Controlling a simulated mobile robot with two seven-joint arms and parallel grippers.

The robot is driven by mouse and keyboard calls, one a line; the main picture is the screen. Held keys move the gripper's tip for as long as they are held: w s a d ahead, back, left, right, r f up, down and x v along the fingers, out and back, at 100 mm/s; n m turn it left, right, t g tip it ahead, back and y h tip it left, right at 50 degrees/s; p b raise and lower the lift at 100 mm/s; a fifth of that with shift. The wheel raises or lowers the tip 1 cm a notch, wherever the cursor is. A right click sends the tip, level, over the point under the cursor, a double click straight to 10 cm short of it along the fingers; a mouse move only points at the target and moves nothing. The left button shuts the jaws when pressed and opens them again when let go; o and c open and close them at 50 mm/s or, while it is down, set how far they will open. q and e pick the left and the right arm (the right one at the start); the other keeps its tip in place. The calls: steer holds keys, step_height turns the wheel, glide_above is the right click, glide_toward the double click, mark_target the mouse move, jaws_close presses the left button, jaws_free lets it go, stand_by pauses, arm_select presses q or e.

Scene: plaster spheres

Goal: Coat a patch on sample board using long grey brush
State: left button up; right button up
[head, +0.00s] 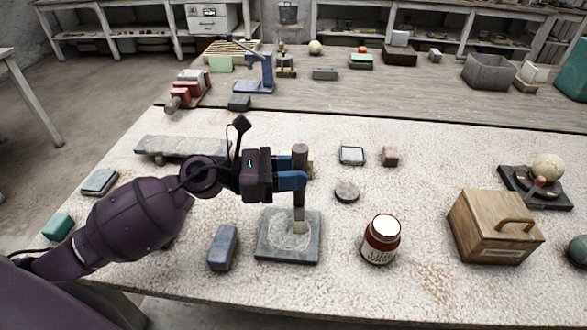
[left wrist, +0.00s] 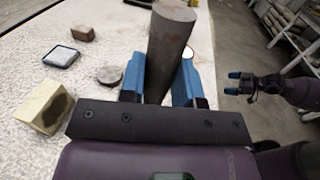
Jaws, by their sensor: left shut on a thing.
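My left gripper (head: 292,180) is shut on the long grey brush (head: 300,157), which stands nearly upright, dark handle at the top and paler lower end pointing down. In the left wrist view the blue fingers (left wrist: 159,82) sit on both sides of the thick brush handle (left wrist: 171,45). The sample board (head: 266,252) is a dark grey square slab at the near side of the table, with a pale, rough round patch in its middle. The brush's lower end appears at the patch's right side. My right gripper (left wrist: 233,83) shows at the right of the left wrist view, empty, its blue fingers apart.
A blue-grey block (head: 223,247) lies just left of the board. A red-brown jar with a pale lid (head: 381,240) stands to its right, and a wooden box with a handle (head: 492,225) farther right. A round grey disc (head: 346,191) lies behind. Speckled table between them is clear.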

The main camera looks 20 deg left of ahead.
arm_select(q)
steer(key=shift+s+d, duration=0.3)
steer(key=shift+s, duration=0.65)
steer(key=shift+w, duration=0.15)
steer(key=shift+w+a, duration=0.2)
steer(key=shift+w, duration=0.35)
steer(key=shift+w+a, duration=0.2)
steer(key=shift+w, duration=0.3)
steer(key=shift+w, duration=0.1)
